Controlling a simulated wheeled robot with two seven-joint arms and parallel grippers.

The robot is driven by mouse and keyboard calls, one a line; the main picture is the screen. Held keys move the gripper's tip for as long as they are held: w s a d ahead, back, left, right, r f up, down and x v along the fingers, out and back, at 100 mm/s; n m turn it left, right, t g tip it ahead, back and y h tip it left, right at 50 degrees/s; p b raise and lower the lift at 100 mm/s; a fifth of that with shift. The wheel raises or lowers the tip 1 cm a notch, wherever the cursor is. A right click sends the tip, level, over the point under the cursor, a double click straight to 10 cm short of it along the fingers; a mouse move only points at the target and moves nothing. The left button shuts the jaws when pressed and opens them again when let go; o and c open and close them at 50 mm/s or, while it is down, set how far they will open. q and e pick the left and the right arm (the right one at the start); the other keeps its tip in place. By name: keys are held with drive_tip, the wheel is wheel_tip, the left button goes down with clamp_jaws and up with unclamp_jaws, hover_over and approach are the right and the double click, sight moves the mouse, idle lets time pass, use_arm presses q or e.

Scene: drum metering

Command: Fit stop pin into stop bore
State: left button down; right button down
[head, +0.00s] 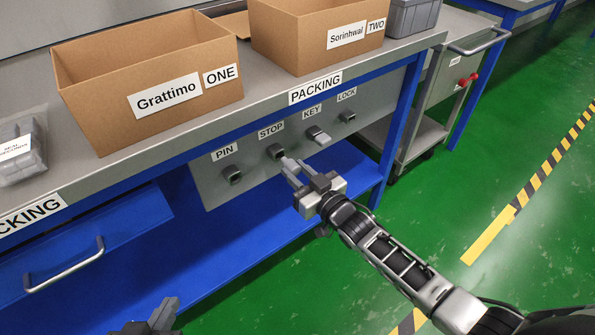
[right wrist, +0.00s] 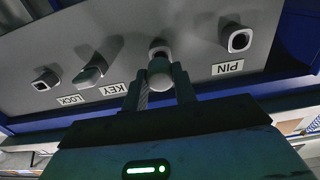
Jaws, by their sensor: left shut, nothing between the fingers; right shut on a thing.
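My right gripper (head: 292,171) is shut on the stop pin and sits just in front of the panel, close to the stop bore (head: 275,151) under the STOP label. In the right wrist view the stop pin (right wrist: 160,74) shows a pale round end between the fingers of my right gripper (right wrist: 160,84). The stop bore (right wrist: 158,48) shows right behind the pin in that view. I cannot tell whether the pin touches the bore or enters it. My left gripper (head: 152,320) is shut and empty at the bottom edge of the head view.
The grey panel (head: 205,187) also carries the pin bore (head: 232,174), the key socket with a handle (head: 318,135) and the lock socket (head: 347,116). Boxes (head: 150,85) stand on the bench above. A blue drawer (head: 80,250) is at left. A cart (head: 440,90) stands at right.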

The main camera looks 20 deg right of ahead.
drive_tip(key=shift+b+x, duration=0.85)
drive_tip(key=shift+x, duration=0.8)
drive_tip(key=c, duration=1)
unclamp_jaws()
drive_tip(key=shift+c, duration=0.2)
drive_tip(key=p+v, duration=0.2)
drive_tip(key=v, duration=0.6)
drive_tip(key=shift+s+d, duration=0.1)
drive_tip(key=shift+s, duration=0.3)
approach(296, 172)
drive_tip(key=v, duration=0.3)
drive_tip(key=shift+p, duration=0.35)
